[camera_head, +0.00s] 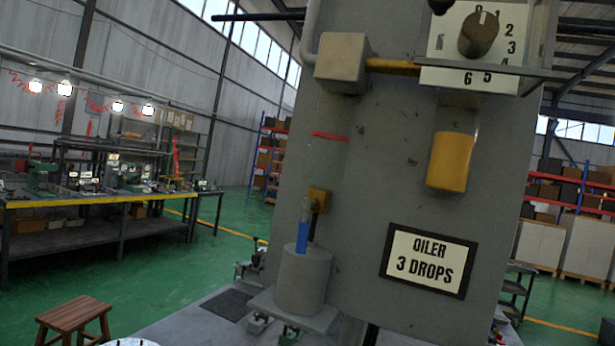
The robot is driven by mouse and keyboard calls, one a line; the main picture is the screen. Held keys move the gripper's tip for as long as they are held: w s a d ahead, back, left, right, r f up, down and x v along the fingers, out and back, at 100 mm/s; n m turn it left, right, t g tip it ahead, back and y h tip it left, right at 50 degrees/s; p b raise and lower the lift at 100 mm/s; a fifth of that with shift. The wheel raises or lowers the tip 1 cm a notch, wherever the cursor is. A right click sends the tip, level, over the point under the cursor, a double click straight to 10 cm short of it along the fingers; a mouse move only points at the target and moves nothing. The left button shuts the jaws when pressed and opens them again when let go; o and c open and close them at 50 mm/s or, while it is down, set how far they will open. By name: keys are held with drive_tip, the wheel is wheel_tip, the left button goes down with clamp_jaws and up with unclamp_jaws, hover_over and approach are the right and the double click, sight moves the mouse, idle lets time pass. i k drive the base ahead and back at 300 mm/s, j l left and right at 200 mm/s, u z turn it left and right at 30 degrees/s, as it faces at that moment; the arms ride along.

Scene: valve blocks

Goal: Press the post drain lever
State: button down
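A large grey post (400,150) fills the middle and right of the view, slightly tilted. No part on it is marked as a drain lever. A small orange-yellow piece (318,198) sticks out of its face, above a blue-filled clear tube (303,225) that stands on a grey cylinder (303,280). The cylinder rests on a small ledge (290,312). Small metal fittings (290,335) show under the ledge; I cannot tell whether one is a lever. A red mark (329,136) is higher up. My gripper is not in view.
The post also bears a numbered dial (479,34), a yellow cylinder (451,162), a grey box (342,62) with a yellow pipe, and an "OILER 3 DROPS" plate (428,261). A workbench (95,198) and wooden stool (75,322) stand left. Green floor (150,270) lies open between.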

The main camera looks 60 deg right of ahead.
sight(305, 225)
drive_tip(key=z, duration=1.15)
